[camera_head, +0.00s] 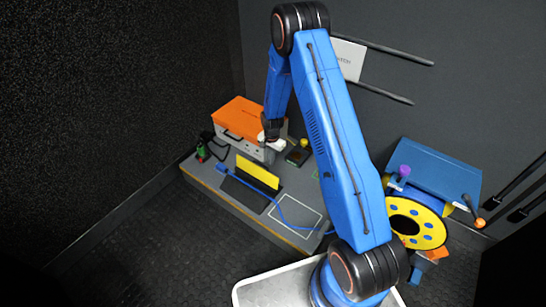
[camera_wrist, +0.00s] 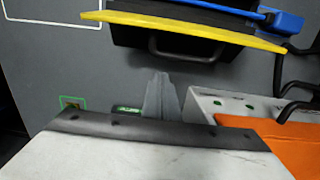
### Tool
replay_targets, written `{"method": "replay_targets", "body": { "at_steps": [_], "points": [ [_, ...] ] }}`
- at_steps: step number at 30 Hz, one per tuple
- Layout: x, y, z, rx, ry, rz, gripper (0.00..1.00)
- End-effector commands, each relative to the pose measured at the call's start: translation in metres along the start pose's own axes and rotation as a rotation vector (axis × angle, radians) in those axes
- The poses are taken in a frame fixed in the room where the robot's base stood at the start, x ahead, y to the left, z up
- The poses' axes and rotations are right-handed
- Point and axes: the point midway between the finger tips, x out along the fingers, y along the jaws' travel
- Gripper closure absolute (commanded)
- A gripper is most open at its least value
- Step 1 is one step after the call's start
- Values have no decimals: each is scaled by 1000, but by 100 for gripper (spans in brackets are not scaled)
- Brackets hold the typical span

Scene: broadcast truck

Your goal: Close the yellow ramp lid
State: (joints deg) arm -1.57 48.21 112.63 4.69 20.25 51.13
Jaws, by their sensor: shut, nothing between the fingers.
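The yellow ramp lid (camera_head: 257,172) stands raised, tilted up from a flat black ramp base (camera_head: 243,193) on the grey bench. In the wrist view the lid shows as a yellow strip (camera_wrist: 190,29) across the top, with dark parts and a black handle-like bar beside it. A blue cable (camera_head: 290,214) runs from a blue plug at the ramp's left along the ramp and out to the right. My gripper (camera_head: 269,143) is behind the lid, close to the orange-topped case, apart from the lid. Its grey fingers (camera_wrist: 162,95) are shut and empty.
The orange-topped case (camera_head: 238,118) stands at the bench's back left, close to my gripper. A small box with a yellow knob (camera_head: 304,143) is right of it. A yellow reel (camera_head: 427,222) is at the right.

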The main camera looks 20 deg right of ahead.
Motion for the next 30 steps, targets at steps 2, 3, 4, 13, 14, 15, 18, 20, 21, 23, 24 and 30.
{"method": "replay_targets", "body": {
  "at_steps": [2, 3, 4, 13, 14, 15, 18, 20, 21, 23, 24, 30],
  "points": [
    [-3, 0, 8, -1, 0, 1, 100],
    [-4, 0, 12, -2, 0, 0, 100],
    [-5, 0, 14, -1, 0, 0, 100],
    [-7, 1, 22, 1, -1, 1, 100],
    [-7, 1, 22, 1, -1, 1, 100],
    [-7, 1, 22, 1, -1, 1, 100],
    [-7, 1, 22, 1, -1, 1, 100],
    [-7, 1, 22, 1, -1, 1, 100],
    [-8, 1, 22, 1, -1, 1, 100],
    [-8, 1, 23, 1, -1, 1, 100],
    [-8, 1, 23, 1, -1, 1, 100],
    [-12, 0, 28, 0, 0, 1, 100]
  ]
}}
